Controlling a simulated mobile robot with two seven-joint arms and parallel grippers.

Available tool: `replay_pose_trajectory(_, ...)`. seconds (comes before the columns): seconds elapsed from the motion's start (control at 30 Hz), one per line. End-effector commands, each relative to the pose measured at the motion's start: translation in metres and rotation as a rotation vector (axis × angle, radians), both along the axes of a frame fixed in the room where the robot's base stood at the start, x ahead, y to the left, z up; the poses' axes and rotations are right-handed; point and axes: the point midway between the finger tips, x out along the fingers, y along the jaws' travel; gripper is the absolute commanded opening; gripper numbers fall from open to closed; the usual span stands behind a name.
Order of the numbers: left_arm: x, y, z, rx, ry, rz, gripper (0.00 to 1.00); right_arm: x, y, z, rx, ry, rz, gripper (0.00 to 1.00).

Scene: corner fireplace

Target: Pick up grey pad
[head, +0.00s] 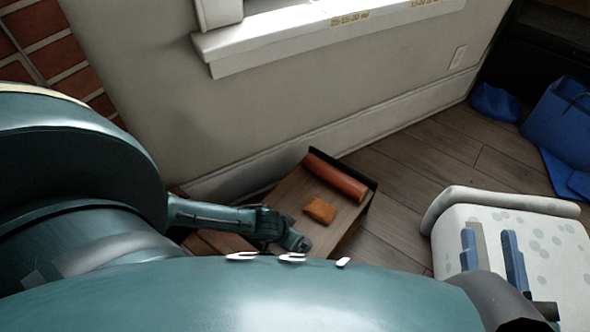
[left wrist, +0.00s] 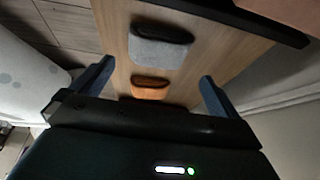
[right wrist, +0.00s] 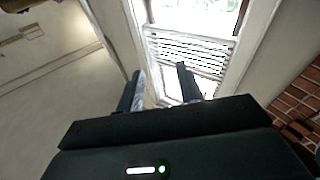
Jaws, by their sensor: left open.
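The grey pad (left wrist: 160,47) lies on a wooden tabletop in the left wrist view, its dark side edge showing. I cannot make it out in the head view. An orange pad (left wrist: 150,88) lies beside it, nearer my left gripper, and shows in the head view (head: 319,210). My left gripper (left wrist: 155,88) is open and empty over the table, its fingers on either side of the orange pad in the picture; I cannot tell its height. My right gripper (head: 492,252) is open and empty, away from the table; its fingers (right wrist: 158,85) point towards the window.
The small wooden table (head: 350,235) stands by the wall, with an orange-brown roll (head: 335,178) along its dark-edged far end. A white spotted seat (head: 550,240) is at the right, below my right gripper in the picture. Blue bags (head: 555,115) lie farther back. Bare floor separates them.

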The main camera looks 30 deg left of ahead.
Motion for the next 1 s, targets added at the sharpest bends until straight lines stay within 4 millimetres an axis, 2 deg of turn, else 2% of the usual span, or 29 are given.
replay_pose_trajectory(0.17, 0.004, -0.002, -0.013, -0.001, 0.0, 0.0, 1.0, 0.0, 0.001, -0.003, 0.022, -0.002, 0.009, 0.36)
replay_pose_trajectory(0.27, 0.008, -0.004, -0.028, -0.001, -0.002, -0.001, 1.0, -0.001, 0.003, -0.009, 0.045, 0.0, 0.022, 0.36)
replay_pose_trajectory(0.33, 0.011, -0.006, -0.038, 0.0, -0.002, -0.002, 1.0, 0.006, 0.002, 0.009, 0.035, -0.107, 0.03, 0.36)
replay_pose_trajectory(0.5, 0.018, -0.005, -0.052, 0.0, -0.001, 0.0, 1.0, 0.01, -0.001, 0.028, 0.022, -0.235, 0.033, 0.36)
replay_pose_trajectory(0.8, 0.018, -0.006, -0.053, -0.001, 0.0, 0.0, 1.0, 0.01, -0.001, 0.034, 0.018, -0.263, 0.032, 0.36)
replay_pose_trajectory(1.0, 0.018, -0.006, -0.053, 0.0, 0.0, 0.0, 0.84, 0.01, -0.001, 0.034, 0.017, -0.261, 0.032, 0.36)
